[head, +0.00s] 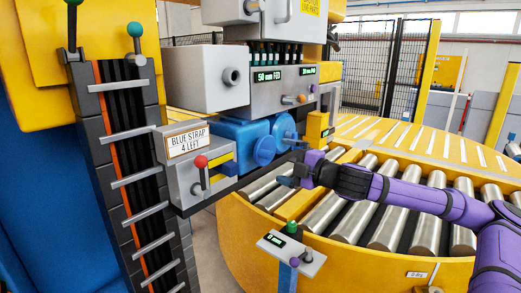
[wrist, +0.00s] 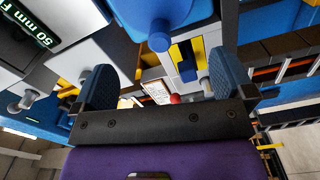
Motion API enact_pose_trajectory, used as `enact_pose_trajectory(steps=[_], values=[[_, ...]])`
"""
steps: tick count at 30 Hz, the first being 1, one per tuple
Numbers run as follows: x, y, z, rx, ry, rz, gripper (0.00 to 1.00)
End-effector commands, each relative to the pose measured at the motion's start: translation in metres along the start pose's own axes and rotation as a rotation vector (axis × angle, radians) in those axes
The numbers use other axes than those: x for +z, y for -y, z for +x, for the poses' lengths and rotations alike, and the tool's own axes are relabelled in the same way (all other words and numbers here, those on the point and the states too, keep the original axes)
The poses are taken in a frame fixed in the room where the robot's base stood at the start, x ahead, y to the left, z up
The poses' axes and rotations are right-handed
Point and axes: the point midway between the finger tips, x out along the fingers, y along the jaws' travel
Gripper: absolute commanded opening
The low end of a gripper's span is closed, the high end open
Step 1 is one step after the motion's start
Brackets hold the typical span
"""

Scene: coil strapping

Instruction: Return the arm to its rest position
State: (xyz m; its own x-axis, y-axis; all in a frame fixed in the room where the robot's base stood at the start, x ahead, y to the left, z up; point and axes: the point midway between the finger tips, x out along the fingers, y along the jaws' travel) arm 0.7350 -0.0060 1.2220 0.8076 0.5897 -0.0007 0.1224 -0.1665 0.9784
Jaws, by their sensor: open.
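My purple arm (head: 430,198) reaches in from the right in the head view, stretched out over the roller table. My gripper (head: 290,168) is at its left end, just right of and below the blue motor-like unit (head: 248,138) of the strapping machine. In the wrist view the two dark blue fingers of my gripper (wrist: 163,78) stand wide apart with nothing held between them. Machine parts show beyond the fingers, among them a blue cylinder (wrist: 160,32). I cannot tell from the head view whether a finger touches the machine.
The yellow round table with steel rollers (head: 395,232) lies under my arm. A small post panel with a green knob (head: 291,250) stands below my gripper. A grey box labelled "BLUE STRAP 4 LEFT" (head: 188,142) is at left. Black mesh fencing (head: 362,70) stands behind.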

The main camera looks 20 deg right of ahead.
Motion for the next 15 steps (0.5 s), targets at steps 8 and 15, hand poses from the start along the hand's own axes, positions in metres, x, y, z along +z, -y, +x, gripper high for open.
enact_pose_trajectory(steps=[8, 15], values=[[-0.05, 0.037, 0.022, -0.105, -0.144, -0.293, 1.0], [-0.106, 0.099, 0.033, -0.225, -0.386, -0.73, 1.0]])
